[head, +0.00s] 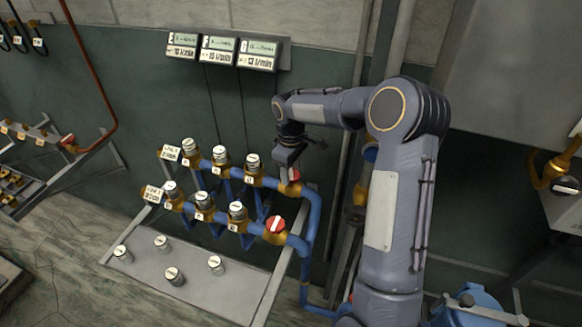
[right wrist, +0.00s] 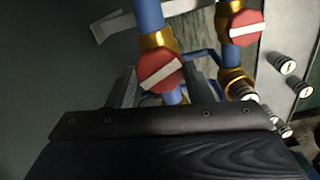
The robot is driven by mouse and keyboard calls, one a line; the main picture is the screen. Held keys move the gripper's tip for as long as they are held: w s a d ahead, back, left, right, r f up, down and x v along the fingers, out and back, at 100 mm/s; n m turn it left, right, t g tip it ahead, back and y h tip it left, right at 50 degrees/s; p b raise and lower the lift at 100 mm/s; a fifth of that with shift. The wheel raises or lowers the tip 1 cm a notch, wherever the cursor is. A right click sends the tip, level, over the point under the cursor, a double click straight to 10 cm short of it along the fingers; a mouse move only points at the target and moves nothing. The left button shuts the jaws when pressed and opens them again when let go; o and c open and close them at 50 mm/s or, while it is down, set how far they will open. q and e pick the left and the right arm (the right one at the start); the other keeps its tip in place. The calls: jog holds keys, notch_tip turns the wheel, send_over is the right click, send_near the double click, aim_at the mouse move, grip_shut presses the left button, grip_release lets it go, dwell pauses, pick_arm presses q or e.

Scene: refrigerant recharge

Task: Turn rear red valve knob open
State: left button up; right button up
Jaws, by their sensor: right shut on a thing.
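The rear red valve knob (head: 294,176) sits at the right end of the rear blue pipe, partly hidden by my right gripper (head: 288,168). In the right wrist view this red knob (right wrist: 160,68) has a white bar that lies diagonally across its face. My right gripper (right wrist: 163,88) has one finger on each side of the knob and is shut on it. The front red valve knob (head: 275,223) stands on a brass valve nearer the camera, clear of the gripper. It also shows in the right wrist view (right wrist: 246,28), its bar nearly level. My left gripper is not in view.
Several white-capped brass fittings (head: 237,210) line both blue pipes. Loose white-capped cylinders stand on the grey lower plate (head: 200,292). Three display boxes (head: 219,50) hang on the wall above. A blue pipe (head: 308,240) runs down at the rack's right side, near my right arm.

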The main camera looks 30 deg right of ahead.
jog(key=shift+r, duration=0.1)
jog(key=shift+n, duration=0.3)
jog(key=n+p, duration=0.1)
jog(key=n, duration=0.1)
jog(key=shift+r+n, duration=0.15)
jog(key=shift+n, duration=0.95)
jog(key=shift+n+p, duration=0.65)
jog(key=shift+n, duration=1.55)
jog(key=shift+p, duration=0.3)
